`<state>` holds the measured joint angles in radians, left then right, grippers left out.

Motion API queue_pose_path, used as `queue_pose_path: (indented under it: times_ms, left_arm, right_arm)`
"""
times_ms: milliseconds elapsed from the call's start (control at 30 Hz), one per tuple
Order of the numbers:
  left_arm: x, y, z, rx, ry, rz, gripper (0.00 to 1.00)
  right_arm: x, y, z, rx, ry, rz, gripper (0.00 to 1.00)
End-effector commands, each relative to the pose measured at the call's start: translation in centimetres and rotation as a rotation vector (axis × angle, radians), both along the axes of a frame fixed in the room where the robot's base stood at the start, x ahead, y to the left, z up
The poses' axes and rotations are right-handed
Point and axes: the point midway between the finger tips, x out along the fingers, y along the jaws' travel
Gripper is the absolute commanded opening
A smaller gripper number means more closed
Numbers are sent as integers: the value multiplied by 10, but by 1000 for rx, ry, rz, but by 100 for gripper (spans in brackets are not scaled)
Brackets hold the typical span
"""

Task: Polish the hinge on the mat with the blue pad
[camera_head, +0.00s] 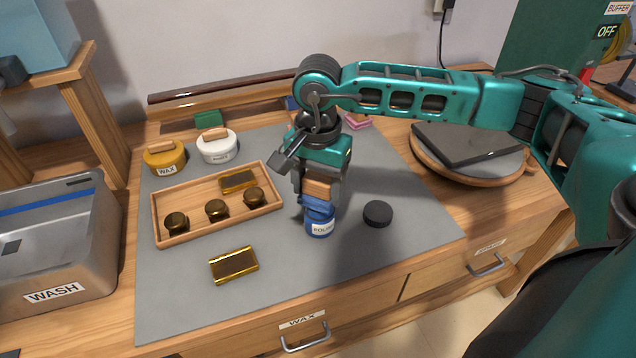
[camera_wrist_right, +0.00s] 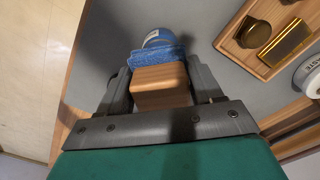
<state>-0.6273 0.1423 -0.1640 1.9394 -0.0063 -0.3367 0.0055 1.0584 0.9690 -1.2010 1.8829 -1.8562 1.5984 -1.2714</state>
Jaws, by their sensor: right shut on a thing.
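A shiny brass hinge (camera_head: 233,265) lies flat on the grey mat (camera_head: 180,300) at its front left. My right gripper (camera_head: 317,184) is shut on the wooden handle of the blue pad (camera_head: 314,201), with the handle upright and the pad face down. The blue pad (camera_wrist_right: 156,56) and its wooden handle (camera_wrist_right: 162,86) also show in the right wrist view. The pad is at the top of a blue pot (camera_head: 320,224) labelled polish. I cannot tell whether it touches inside. The pot (camera_wrist_right: 158,37) is partly hidden behind the pad. My left gripper is not in view.
A wooden tray (camera_head: 158,236) holds brass knobs and another hinge (camera_head: 238,181) behind the free hinge. A yellow wax pot (camera_head: 165,157) and a white pot (camera_head: 217,148) stand behind it. A black disc (camera_head: 378,213) lies right of the blue pot. The mat's front is clear.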

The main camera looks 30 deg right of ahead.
Motion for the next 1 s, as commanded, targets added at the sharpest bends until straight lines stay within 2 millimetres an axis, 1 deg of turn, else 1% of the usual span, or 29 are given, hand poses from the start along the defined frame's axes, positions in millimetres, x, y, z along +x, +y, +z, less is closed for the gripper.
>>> queue_pose_path:
  times_ms: [300,1000]
  left_arm:
    - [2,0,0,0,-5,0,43]
    - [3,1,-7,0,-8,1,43]
  right_arm:
    - [0,0,-1,0,0,0,41]
    - [0,0,-10,0,0,0,41]
